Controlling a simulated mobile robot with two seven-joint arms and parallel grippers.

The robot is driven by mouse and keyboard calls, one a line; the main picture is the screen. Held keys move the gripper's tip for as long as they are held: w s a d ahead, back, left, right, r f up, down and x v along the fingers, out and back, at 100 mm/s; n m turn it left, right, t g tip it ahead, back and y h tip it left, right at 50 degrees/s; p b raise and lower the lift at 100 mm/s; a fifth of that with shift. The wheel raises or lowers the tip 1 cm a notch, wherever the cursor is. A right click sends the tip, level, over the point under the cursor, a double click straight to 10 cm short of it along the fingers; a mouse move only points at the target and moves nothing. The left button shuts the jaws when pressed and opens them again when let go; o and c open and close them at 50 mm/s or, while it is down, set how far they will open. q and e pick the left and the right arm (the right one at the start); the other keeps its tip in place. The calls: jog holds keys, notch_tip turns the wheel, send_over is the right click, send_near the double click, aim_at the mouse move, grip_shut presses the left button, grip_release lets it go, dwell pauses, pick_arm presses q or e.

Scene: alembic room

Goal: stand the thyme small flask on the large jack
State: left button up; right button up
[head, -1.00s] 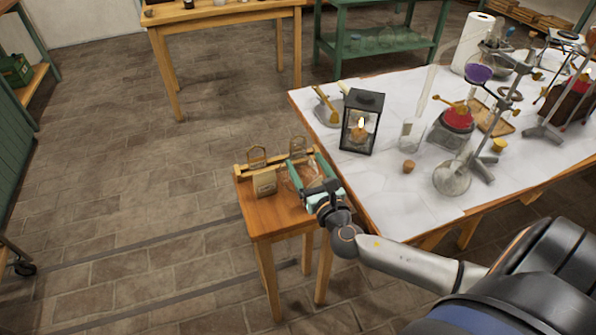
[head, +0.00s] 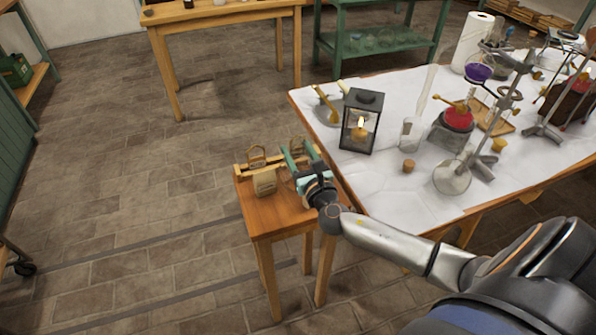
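My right gripper (head: 303,157) is over the small wooden stool (head: 275,215), at the right part of a low wooden rack (head: 240,171). Its green fingers are apart, with glass showing dimly around them. A clear flask top (head: 298,143) shows just behind the fingers; the hand hides the rest. A flask with a tan tag (head: 264,183) stands to the left of the gripper. The tag is too small to read, so I cannot tell which flask is thyme. I cannot pick out the large jack with certainty. My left gripper is not in view.
The white-topped bench (head: 400,195) stands right of the stool. Near its left side are a black lantern (head: 361,121) with a lit candle, a cork (head: 408,166) and a glass beaker (head: 410,133). Clamp stands and glassware crowd its right. The floor left of the stool is clear.

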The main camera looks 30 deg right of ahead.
grip_shut()
dwell(1.0)
